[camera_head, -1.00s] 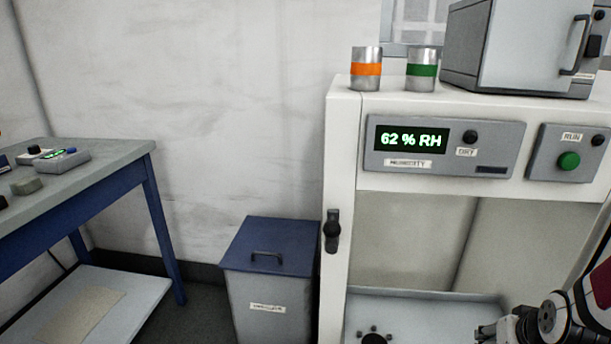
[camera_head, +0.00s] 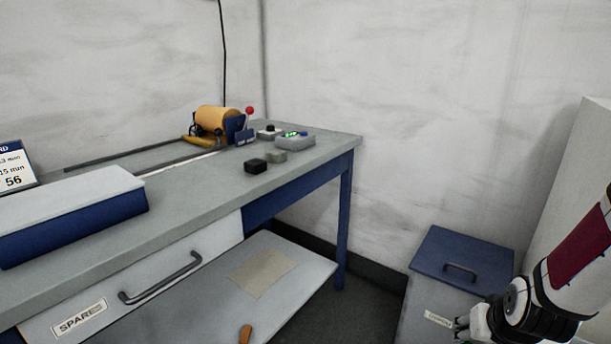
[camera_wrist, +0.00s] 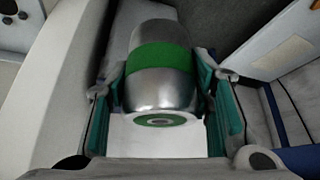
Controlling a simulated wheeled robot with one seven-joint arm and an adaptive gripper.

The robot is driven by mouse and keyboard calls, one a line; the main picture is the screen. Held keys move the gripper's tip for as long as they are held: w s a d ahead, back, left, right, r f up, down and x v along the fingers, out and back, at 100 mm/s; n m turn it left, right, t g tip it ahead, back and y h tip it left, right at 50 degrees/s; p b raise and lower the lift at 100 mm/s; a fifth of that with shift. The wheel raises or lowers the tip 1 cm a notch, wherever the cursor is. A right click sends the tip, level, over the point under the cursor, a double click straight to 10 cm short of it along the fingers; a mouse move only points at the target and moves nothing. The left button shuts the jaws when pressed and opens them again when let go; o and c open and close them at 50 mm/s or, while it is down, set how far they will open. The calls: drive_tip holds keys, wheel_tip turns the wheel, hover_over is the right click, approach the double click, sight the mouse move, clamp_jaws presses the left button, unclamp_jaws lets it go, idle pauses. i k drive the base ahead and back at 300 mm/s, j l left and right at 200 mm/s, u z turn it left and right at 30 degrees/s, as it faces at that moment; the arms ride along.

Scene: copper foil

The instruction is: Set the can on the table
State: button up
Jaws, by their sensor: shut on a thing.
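In the wrist view, a silver can (camera_wrist: 160,88) with a green band lies between the two teal-padded fingers of my gripper (camera_wrist: 160,108). The gripper is shut on it. In the head view my gripper (camera_head: 465,326) is at the lower right, in front of the blue-lidded bin; the can cannot be made out there. The table (camera_head: 215,190), a grey-topped bench with blue legs, stands to the left, well apart from the gripper.
The table carries a blue-and-white box (camera_head: 70,212), a yellow roller device (camera_head: 215,122), a small dark block (camera_head: 256,166) and a grey control box (camera_head: 295,140). The front middle of its top is clear. The blue-lidded bin (camera_head: 462,262) stands between table and white cabinet (camera_head: 575,180).

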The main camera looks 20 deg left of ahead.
sight(220, 167)
drive_tip(key=l+u, duration=0.1)
drive_tip(key=u, duration=0.3)
drive_tip(key=i+l+u, duration=0.1)
drive_tip(key=u, duration=0.3)
drive_tip(key=l+u, duration=0.1)
drive_tip(key=u, duration=0.3)
drive_tip(key=l+u, duration=0.15)
drive_tip(key=u, duration=0.25)
